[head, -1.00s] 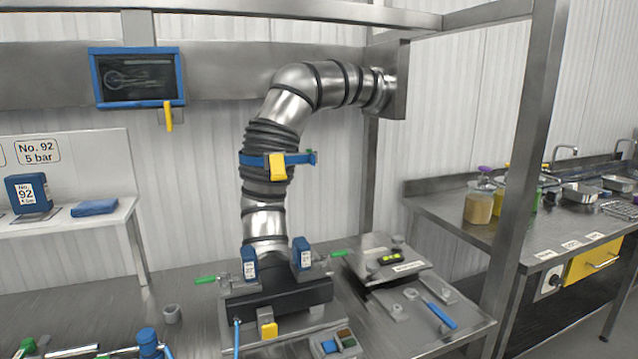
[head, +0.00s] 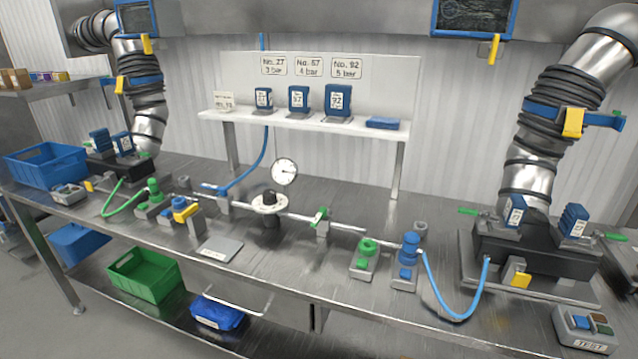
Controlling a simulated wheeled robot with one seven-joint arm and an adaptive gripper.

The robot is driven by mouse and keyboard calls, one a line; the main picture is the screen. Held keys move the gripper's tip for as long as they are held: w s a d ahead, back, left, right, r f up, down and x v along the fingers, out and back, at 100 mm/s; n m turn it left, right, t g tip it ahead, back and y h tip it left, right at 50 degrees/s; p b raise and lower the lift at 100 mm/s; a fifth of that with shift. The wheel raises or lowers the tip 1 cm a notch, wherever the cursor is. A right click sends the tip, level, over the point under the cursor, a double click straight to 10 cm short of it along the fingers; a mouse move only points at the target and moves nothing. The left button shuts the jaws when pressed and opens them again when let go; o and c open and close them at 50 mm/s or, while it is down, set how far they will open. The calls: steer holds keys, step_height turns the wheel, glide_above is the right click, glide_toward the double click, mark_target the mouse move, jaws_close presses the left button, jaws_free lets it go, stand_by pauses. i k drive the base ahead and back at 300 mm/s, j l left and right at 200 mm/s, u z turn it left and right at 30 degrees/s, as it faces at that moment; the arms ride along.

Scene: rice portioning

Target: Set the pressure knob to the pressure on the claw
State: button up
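The pressure knob (head: 269,198) is black and sits on a round white dial (head: 268,208) in the middle of the bench. Its setting is too small to read. A white round gauge (head: 285,171) stands behind it; its reading is unclear. A pair of blue claws with white labels, left one (head: 514,213) and right one (head: 573,221), is mounted on a black block at the right. Another blue pair (head: 121,145) is at the far left. The claw labels are too small to read. My gripper is not in view.
Shelf signs read No. 27, 3 bar (head: 273,66), No. 57 or 67, 4 bar (head: 309,67), and No. 92, 5 bar (head: 346,68), above blue blocks. A pipe, green valves and blue hoses run along the bench (head: 330,275). A blue crate (head: 45,165) stands left.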

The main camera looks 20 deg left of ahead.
mark_target(269, 197)
steer(key=u, duration=1.25)
steer(key=i+l+z, duration=0.15)
steer(key=z, duration=0.2)
steer(key=i+l+z, duration=0.2)
steer(key=z, duration=0.2)
steer(key=i+l+z, duration=0.15)
steer(key=z, duration=0.2)
steer(key=i, duration=0.05)
